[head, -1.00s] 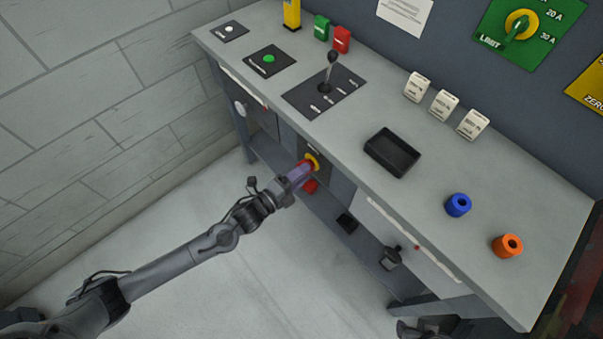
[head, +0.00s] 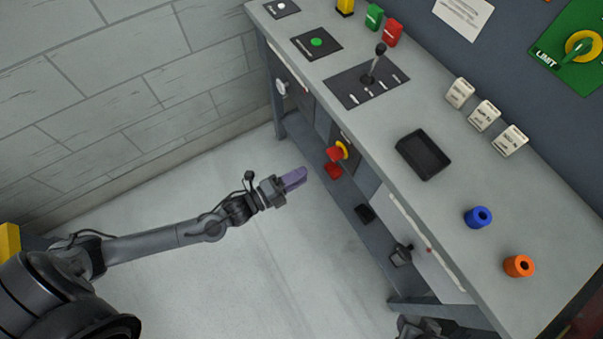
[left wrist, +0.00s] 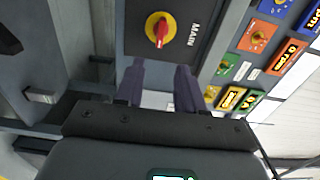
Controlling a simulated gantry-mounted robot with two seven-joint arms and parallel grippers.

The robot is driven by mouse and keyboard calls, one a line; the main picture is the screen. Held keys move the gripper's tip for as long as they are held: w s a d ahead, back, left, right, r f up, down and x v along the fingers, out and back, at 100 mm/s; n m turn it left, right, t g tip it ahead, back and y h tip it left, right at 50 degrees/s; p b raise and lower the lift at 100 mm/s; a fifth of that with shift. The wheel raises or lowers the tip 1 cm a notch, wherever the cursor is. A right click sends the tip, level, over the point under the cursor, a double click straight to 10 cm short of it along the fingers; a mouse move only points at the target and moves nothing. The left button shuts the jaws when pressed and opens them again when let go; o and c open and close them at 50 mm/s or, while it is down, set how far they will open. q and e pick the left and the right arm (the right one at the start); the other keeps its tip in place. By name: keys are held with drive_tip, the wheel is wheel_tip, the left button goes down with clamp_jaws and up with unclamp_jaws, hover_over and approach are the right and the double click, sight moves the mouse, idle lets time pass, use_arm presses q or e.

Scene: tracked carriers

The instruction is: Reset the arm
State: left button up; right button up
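My left arm comes in from the left in the head view. My left gripper (head: 294,179) has purple fingers and is over open floor in front of the bench, left of the red and yellow knob (head: 338,152). In the left wrist view its two fingers (left wrist: 160,85) stand apart with nothing between them. The knob (left wrist: 159,29), on a dark panel marked MAIN, is beyond the fingertips, clear of them. Dark parts (head: 417,326) at the bottom edge of the head view may be my right arm; I cannot make out the right gripper's fingers.
The grey bench (head: 455,200) runs diagonally, with a black tray (head: 423,154), a lever (head: 374,65), a blue ring (head: 478,217) and an orange ring (head: 518,266) on top. A lower shelf (head: 345,195) is beneath. A block wall (head: 110,110) stands left; the floor between is clear.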

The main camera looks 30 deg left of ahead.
idle(0.3)
use_arm(q)
drive_tip(key=s+d+r+n+g+y+p, duration=0.1)
drive_tip(key=s+d+r+n+y+p, duration=0.15)
drive_tip(key=r+n+p, duration=0.2)
drive_tip(key=s+d+r+n+y+p, duration=0.1)
drive_tip(key=s+r+n+y+p, duration=0.15)
drive_tip(key=r+n, duration=0.35)
drive_tip(key=s+a+n+g+y+p, duration=0.1)
drive_tip(key=s+a+n+g+y, duration=0.1)
drive_tip(key=s+n+g, duration=0.4)
drive_tip(key=s+a+n+g+y+p, duration=0.1)
drive_tip(key=s+a+n+g, duration=0.2)
drive_tip(key=s+n+g, duration=0.3)
wheel_tip(320, 180, up, 38)
drive_tip(key=m+p, duration=0.1)
drive_tip(key=p, duration=3.7)
wheel_tip(320, 180, down, 58)
drive_tip(key=b, duration=5.8)
drive_tip(key=shift+s+d+t+b, duration=0.3)
drive_tip(key=shift+s+b, duration=0.05)
drive_tip(key=shift+s, duration=0.1)
